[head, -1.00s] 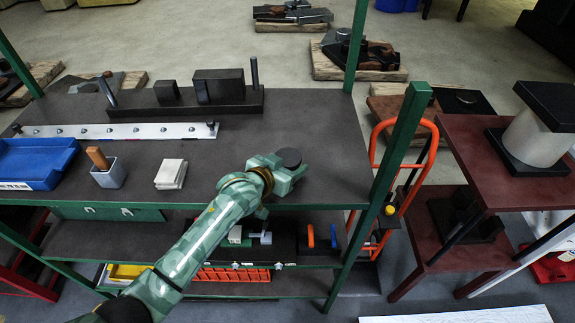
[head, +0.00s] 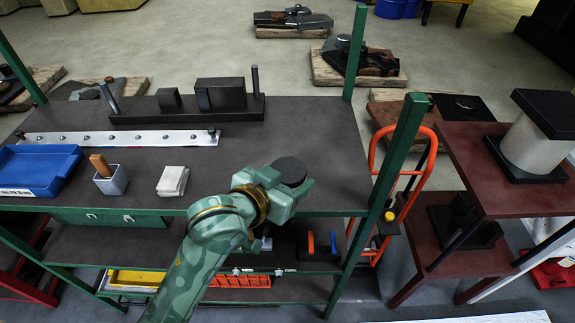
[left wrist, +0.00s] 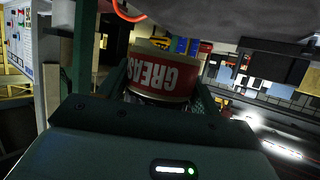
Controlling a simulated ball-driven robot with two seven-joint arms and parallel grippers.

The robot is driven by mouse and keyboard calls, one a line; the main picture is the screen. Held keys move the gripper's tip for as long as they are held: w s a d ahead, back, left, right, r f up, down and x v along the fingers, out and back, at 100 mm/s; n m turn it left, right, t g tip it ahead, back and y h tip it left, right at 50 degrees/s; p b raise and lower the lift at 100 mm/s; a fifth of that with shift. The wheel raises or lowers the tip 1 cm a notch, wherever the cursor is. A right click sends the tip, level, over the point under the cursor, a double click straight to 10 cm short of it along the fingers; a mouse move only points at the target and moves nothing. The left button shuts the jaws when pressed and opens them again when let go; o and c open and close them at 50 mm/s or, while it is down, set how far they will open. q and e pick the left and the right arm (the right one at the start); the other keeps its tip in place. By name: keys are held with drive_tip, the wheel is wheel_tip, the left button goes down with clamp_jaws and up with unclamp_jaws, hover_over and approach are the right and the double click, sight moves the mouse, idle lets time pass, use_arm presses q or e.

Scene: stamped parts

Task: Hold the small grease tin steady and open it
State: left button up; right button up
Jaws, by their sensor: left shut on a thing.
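The small grease tin (head: 291,170) shows in the head view as a dark round top at the end of my left arm, over the front right part of the workbench. In the left wrist view the tin (left wrist: 163,74) has a red label with upside-down white lettering reading "GREAS". My left gripper (head: 287,184) is shut on the tin, with a finger on each side of it. The tin's far side is hidden. My right gripper is not in view.
On the bench top (head: 300,130) are a blue tray (head: 38,170), a grey cup with a wooden-handled tool (head: 110,178), a white stack (head: 173,181) and dark blocks (head: 220,97) at the back. A green post (head: 399,150) rises right of my gripper.

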use_arm(q)
drive_tip(key=shift+s+r, duration=0.2)
drive_tip(key=shift+s, duration=0.3)
drive_tip(key=shift+s+r, duration=0.2)
drive_tip(key=shift+s, duration=0.25)
drive_tip(key=o, duration=0.3)
drive_tip(key=c, duration=0.6)
